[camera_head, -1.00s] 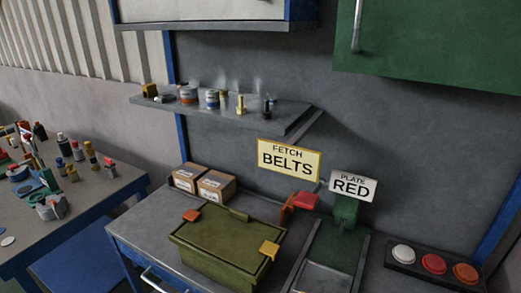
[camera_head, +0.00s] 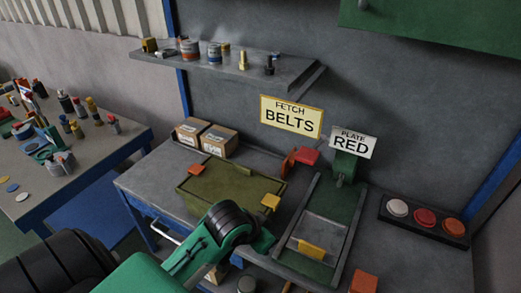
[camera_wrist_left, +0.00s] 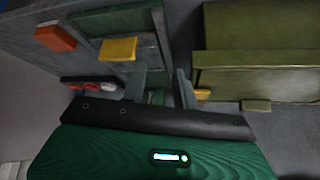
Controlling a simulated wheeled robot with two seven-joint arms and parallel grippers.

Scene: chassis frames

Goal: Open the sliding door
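A grey panel (camera_head: 324,231) with a yellow tab (camera_head: 312,250) sits between two raised rails on a green bench fixture (camera_head: 338,205); it looks like the sliding door. In the left wrist view the yellow tab (camera_wrist_left: 118,48) shows at the upper left, apart from my gripper body. My left arm reaches in from the lower left in the head view, its green end left of the fixture and over the crate's front. The left gripper's green and black body (camera_wrist_left: 150,140) fills the bottom of the wrist view. My right gripper is not in view.
A button box (camera_head: 425,219) is on the right. An orange block (camera_head: 363,281) is at the front. Signs (camera_head: 291,116) stand behind, below a shelf (camera_head: 240,68). A green cabinet (camera_head: 440,25) hangs above.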

